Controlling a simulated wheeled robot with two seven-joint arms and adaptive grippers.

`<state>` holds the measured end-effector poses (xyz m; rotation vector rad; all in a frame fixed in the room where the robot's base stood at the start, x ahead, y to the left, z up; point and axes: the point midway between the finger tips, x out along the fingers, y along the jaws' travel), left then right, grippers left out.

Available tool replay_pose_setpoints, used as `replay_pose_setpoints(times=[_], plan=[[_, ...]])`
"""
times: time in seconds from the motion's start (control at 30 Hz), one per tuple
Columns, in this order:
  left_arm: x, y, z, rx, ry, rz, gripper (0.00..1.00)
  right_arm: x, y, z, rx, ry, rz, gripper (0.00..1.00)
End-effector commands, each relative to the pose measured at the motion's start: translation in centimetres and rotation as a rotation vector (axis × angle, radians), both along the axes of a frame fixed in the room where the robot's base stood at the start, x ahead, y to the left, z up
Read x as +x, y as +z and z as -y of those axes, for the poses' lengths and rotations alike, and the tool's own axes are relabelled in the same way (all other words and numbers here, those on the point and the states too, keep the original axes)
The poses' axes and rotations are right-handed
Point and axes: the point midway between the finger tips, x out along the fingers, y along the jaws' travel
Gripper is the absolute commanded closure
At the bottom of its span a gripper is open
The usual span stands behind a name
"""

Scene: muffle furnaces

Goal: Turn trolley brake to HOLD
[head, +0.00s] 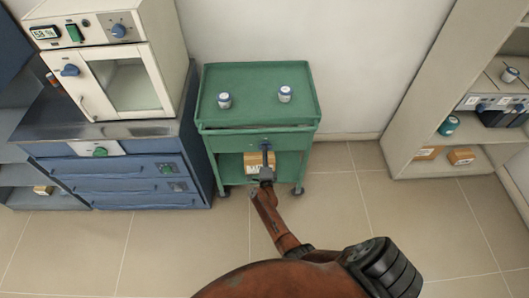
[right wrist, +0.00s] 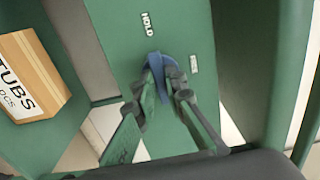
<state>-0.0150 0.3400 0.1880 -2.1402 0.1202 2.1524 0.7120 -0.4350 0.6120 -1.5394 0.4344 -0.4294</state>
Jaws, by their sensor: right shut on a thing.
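The green trolley (head: 262,82) stands against the wall in the head view. Its blue brake handle (head: 266,146) is on the front panel below the top tray. In the right wrist view the blue brake handle (right wrist: 167,64) sits between my fingers, partly covered by them. A HOLD label (right wrist: 147,23) is on the green panel above the handle, and a second, unreadable label (right wrist: 193,63) is to its right. My right gripper (head: 266,170), also in the right wrist view (right wrist: 166,77), is shut on the handle. My left gripper is not in view.
Two small jars (head: 224,100) (head: 285,94) stand on the trolley top. A furnace (head: 125,75) on a blue cabinet (head: 120,180) stands left, and shelving (head: 420,95) right. The floor between is clear.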

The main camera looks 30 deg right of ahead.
Motion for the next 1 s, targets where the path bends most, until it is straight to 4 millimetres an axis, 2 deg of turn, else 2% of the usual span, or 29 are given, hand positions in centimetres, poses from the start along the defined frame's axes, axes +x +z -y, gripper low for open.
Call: replay_pose_setpoints(times=[0.33,0.37,0.6,0.87,1.0], plan=[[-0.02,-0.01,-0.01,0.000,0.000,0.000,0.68,-0.03,-0.19,-0.18,-0.002,0.003,-0.005,1.00],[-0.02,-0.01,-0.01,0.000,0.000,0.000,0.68,-0.03,-0.19,-0.18,-0.001,0.003,-0.006,0.87],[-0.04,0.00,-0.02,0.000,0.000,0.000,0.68,-0.04,-0.11,-0.06,-0.002,0.001,-0.003,0.72],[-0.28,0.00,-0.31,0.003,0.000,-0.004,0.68,-0.04,-0.06,0.00,0.002,0.000,0.000,0.72],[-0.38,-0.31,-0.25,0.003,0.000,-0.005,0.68,-0.06,-0.15,0.04,0.063,0.000,0.037,0.72]])
